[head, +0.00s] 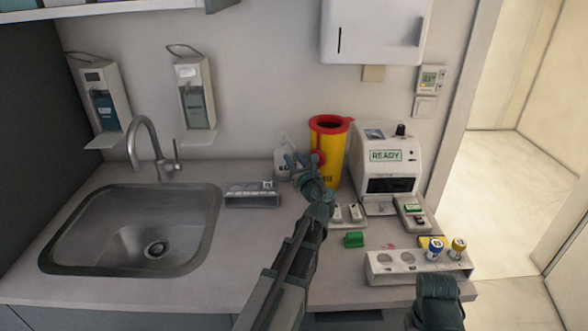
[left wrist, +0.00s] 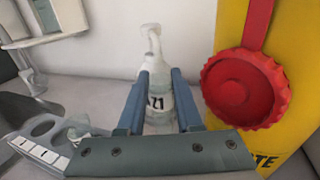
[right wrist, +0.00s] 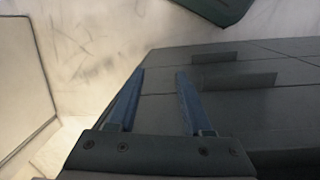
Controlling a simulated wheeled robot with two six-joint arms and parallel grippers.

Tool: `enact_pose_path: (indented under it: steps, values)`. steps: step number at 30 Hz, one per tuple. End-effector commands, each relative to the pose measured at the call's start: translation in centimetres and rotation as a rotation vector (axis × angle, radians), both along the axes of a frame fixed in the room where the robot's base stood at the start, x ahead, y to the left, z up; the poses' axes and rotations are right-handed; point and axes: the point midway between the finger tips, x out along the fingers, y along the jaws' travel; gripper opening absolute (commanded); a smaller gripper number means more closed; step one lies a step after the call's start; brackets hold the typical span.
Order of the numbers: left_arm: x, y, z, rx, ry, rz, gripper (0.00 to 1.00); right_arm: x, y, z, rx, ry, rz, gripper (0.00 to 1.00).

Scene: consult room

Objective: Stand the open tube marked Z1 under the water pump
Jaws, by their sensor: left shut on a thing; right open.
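My left gripper (head: 301,163) is at the back of the counter, in front of the white water pump bottle (head: 283,163). In the left wrist view its blue fingers (left wrist: 158,105) are shut on a clear tube with a white label (left wrist: 156,103) that appears to read Z1. The tube looks upright. The pump bottle (left wrist: 152,62) stands right behind it, with its bent spout on top. I cannot tell whether the tube's base touches the counter or sits right below the spout. My right gripper (right wrist: 160,100) is open and empty, low at the counter's front right.
A yellow bin with a red lid (head: 331,122) stands close right of the left gripper. A grey rack (head: 252,200) is left of it, beside the sink (head: 208,215).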

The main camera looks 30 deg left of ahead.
Motion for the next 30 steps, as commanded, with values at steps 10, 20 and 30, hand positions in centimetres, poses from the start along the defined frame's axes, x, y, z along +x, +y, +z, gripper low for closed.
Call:
enact_pose_path:
  steps: [10,20,30]
  values:
    - [-0.1,0.4,-3.7,0.000,0.000,0.002,0.00,0.0,0.0,-3.7,0.000,0.000,0.001,0.50]
    - [-0.1,0.4,-4.0,0.000,0.000,0.002,0.00,0.0,0.0,-4.0,0.000,0.000,0.001,0.50]
    - [-0.1,0.4,-3.8,0.000,0.000,0.002,0.64,0.0,0.0,-3.8,0.000,0.000,0.001,0.50]
